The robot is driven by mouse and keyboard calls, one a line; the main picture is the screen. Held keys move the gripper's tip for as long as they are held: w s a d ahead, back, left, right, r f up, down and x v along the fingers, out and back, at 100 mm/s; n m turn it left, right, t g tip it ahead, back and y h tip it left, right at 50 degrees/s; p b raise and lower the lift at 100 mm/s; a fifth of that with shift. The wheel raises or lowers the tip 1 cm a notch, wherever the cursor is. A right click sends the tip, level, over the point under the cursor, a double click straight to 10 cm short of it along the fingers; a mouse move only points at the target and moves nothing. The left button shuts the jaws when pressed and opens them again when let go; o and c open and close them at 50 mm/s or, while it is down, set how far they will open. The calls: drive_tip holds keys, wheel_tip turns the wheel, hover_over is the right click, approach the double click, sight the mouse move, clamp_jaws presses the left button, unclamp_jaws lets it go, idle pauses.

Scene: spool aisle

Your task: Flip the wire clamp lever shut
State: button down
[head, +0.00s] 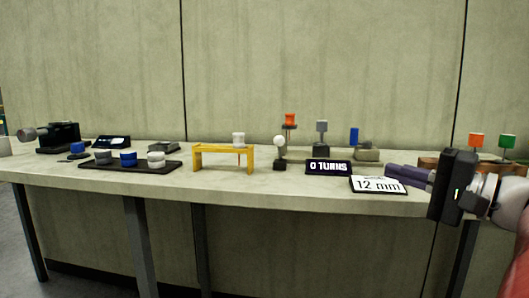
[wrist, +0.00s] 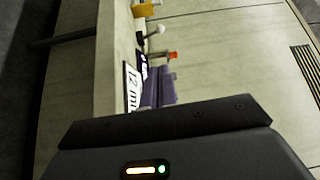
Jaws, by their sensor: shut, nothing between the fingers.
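My gripper (head: 390,172) is at the right of the head view, its purple fingers shut and empty, pointing left over the table's right part. The fingers also show in the wrist view (wrist: 161,72). Which thing is the wire clamp is not plain. A white ball on a short upright stem (head: 280,144) stands on a small black base left of the sign and could be its lever; it appears in the wrist view too (wrist: 159,29). My fingers are apart from it, to its right. A blue upright tab (head: 354,136) stands on a grey block behind the cards.
On the table (head: 232,190) are a "0 TURNS" sign (head: 328,167), a "12 mm" card (head: 378,185) left of my fingers, a yellow stand (head: 196,158) and a black tray (head: 103,168) of spools. Orange (head: 290,119) and grey (head: 322,127) tabs stand on posts. The wall is close behind.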

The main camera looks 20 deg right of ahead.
sight(283, 142)
idle(0.3)
drive_tip(key=x, duration=2.4)
